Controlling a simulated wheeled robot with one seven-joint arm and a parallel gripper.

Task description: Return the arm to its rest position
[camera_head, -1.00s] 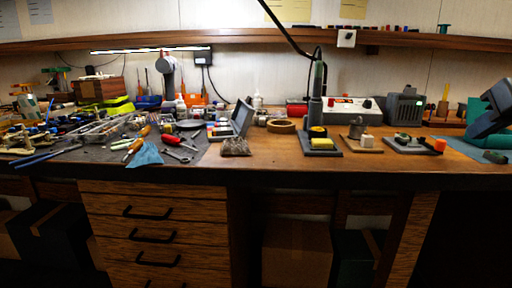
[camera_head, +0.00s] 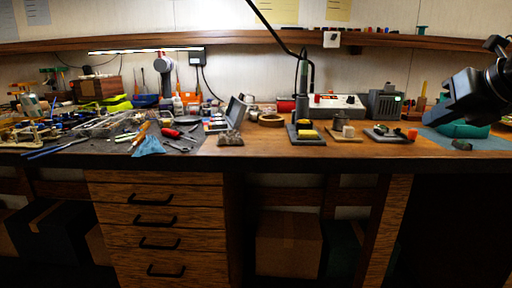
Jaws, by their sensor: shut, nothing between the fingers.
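My dark arm reaches in from the right edge, and its end, my gripper (camera_head: 432,117), points left and down above the right part of the workbench (camera_head: 255,151). The gripper is shut and empty, with clear air around its tip. It is small and dark here, so the fingers are hard to make out. It partly hides a teal object (camera_head: 463,130) on the bench behind it.
Tools crowd the bench's left side. A shelf (camera_head: 250,38) runs along the wall.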

